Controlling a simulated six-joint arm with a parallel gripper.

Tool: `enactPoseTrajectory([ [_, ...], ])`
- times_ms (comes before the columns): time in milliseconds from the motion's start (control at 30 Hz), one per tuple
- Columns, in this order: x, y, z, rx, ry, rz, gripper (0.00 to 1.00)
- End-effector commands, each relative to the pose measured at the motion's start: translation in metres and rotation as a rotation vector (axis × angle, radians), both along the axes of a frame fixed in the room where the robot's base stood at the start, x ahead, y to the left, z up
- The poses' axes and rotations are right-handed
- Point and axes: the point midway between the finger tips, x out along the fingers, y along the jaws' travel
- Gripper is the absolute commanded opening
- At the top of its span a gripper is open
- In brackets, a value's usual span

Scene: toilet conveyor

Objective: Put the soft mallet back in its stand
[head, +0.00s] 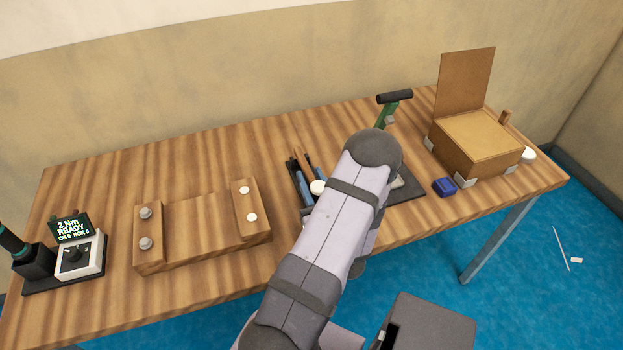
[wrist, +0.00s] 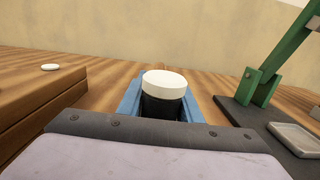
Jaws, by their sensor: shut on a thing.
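The soft mallet shows in the wrist view as an upright black cylinder with a round white face (wrist: 165,84). Its white face also shows in the head view (head: 318,187), just left of my arm. My gripper (wrist: 165,108) is shut on the mallet. The grey wrist housing hides the mallet's lower part. Blue pieces (wrist: 130,100) flank it; I cannot tell whether they are fingers or holder. In the head view a dark-edged holder (head: 291,182) with blue and brown parts lies beside the mallet, partly hidden by my arm. I cannot tell for sure which thing is the mallet's stand.
A wooden fixture (head: 205,228) with round white and grey knobs lies left. A green press (head: 388,113) on a dark plate stands right. Farther right are a blue block (head: 444,187) and a cardboard-coloured box (head: 475,145). A torque controller (head: 77,255) stands far left.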

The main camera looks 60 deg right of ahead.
Motion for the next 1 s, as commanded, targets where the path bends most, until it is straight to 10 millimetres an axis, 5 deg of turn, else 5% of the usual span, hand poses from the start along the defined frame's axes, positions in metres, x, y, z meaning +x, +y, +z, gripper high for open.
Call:
enactPoseTrajectory([
  [233, 0.0, 0.0, -0.006, -0.004, -0.001, 0.0, 0.0],
  [267, 0.0, 0.0, -0.006, -0.004, -0.001, 0.0, 0.36],
  [333, 0.0, 0.0, -0.005, -0.004, -0.002, 0.0, 0.53],
  [733, 0.0, 0.0, -0.005, 0.001, 0.001, 0.0, 0.54],
  [1000, 0.0, 0.0, 0.018, -0.004, 0.0, 0.0, 0.54],
])
